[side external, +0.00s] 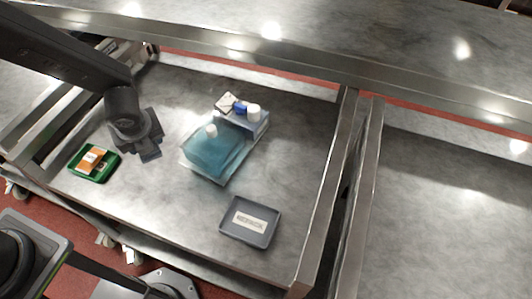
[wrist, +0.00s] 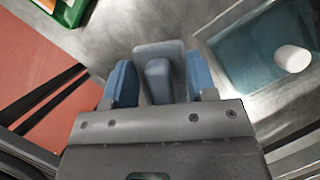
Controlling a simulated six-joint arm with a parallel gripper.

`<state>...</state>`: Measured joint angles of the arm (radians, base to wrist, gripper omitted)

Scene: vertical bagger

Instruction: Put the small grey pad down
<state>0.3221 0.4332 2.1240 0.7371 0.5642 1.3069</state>
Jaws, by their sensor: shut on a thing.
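My gripper (side external: 149,150) is over the left part of the grey metal table in the side external view, just right of the green tray. In the wrist view its two blue fingers (wrist: 160,82) are shut on the small grey pad (wrist: 158,52), a pale flat piece with a raised grey grip between the fingers. In the side external view the pad is hard to tell from the gripper. I cannot tell whether the pad touches the table.
A green tray (side external: 83,173) with an orange and white packet stands at the left. A teal translucent bag or block (side external: 213,155), with a white cap, lies mid-table near a pale blue box (side external: 259,128). A grey tray (side external: 228,229) with a label stands at the front right. Bare table lies between them.

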